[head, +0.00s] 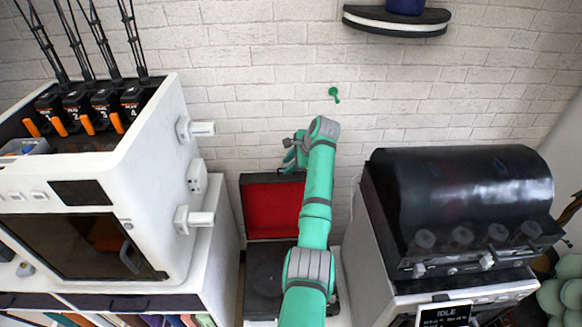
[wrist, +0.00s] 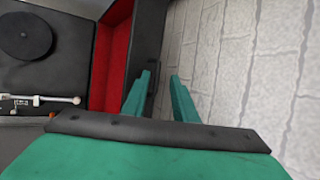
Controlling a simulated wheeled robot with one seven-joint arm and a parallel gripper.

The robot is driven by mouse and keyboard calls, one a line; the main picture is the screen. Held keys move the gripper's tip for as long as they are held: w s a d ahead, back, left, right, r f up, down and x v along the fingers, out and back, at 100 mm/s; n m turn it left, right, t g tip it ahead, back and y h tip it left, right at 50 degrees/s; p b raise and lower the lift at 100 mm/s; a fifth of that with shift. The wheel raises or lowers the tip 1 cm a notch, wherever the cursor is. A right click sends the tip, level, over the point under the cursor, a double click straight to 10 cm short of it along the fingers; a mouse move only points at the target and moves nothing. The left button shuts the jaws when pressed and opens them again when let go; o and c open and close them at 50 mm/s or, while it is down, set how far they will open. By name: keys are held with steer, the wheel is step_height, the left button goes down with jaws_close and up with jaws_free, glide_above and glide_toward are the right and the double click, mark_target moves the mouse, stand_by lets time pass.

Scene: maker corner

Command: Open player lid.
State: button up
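The record player (head: 262,283) is a dark case, partly hidden behind my arm in the head view. Its lid (head: 268,208) stands raised at the back, with the red lining facing forward. In the wrist view the lid (wrist: 112,55) shows its red inside and dark rim, beside the black platter (wrist: 25,37) and the silver tonearm (wrist: 48,100). My gripper (head: 294,158) is at the lid's top edge, close to the wall. In the wrist view my gripper (wrist: 161,84) has its fingers apart, with wall visible between them. Whether a finger touches the lid I cannot tell.
A white 3D printer (head: 165,160) stands on a cabinet to the left. A black machine with a curved cover (head: 470,190) stands to the right. The brick wall (head: 260,90) is close behind, with a green hook (head: 335,95) and a shelf (head: 397,23).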

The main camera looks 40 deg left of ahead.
steer(key=shift+d+f, duration=0.15)
steer(key=shift+f, duration=0.1)
steer(key=shift+d+r, duration=0.15)
steer(key=v, duration=1)
steer(key=shift+r, duration=0.25)
steer(key=shift+w, duration=0.1)
